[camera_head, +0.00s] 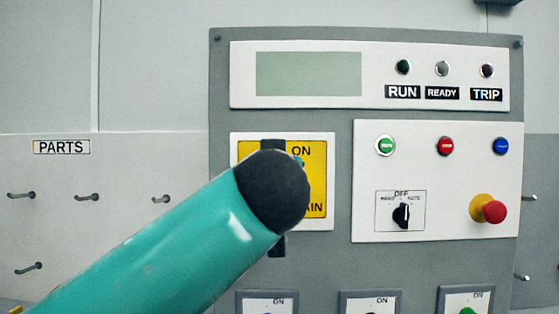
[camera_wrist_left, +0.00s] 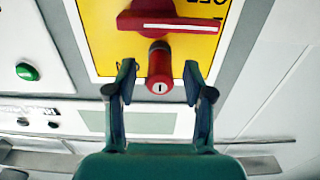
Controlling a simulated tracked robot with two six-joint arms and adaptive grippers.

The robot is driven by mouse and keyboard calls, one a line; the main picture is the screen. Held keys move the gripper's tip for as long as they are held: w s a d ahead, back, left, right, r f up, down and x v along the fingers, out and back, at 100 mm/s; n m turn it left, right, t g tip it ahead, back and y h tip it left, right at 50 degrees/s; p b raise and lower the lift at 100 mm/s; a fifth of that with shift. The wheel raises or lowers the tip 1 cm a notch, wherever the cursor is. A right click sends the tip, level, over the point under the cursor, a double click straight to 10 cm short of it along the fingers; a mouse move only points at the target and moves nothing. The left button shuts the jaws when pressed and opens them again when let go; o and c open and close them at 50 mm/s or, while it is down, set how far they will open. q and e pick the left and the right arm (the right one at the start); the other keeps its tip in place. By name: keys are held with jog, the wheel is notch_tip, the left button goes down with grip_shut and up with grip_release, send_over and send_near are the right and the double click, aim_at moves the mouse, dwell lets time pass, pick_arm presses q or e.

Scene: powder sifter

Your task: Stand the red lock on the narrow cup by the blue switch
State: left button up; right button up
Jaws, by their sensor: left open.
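The red lock (camera_wrist_left: 160,70), a short cylinder with a keyhole in its pale end, hangs at the red rotary handle (camera_wrist_left: 170,18) on the yellow switch plate (camera_wrist_left: 95,35) in the left wrist view. My left gripper (camera_wrist_left: 159,66) is open, its two fingers on either side of the lock with gaps showing. In the head view my left arm hides the lock, the handle and most of the yellow plate (camera_head: 318,180). The narrow cup is not seen. No blue switch can be made out, only a blue button (camera_head: 501,146) on the white panel. My right gripper is not in view.
The white panel (camera_head: 440,225) right of the yellow plate carries green, red and blue buttons, a black selector (camera_head: 401,215) and a red emergency knob (camera_head: 490,210). Several switch plates are cut off at the bottom. Pegs stick out below the PARTS label (camera_head: 62,147).

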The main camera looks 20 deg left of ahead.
pick_arm(q)
jog(key=shift+x, duration=0.85)
dwell(0.8)
grip_shut()
jog(key=shift+d+f, duration=0.1)
dwell(0.4)
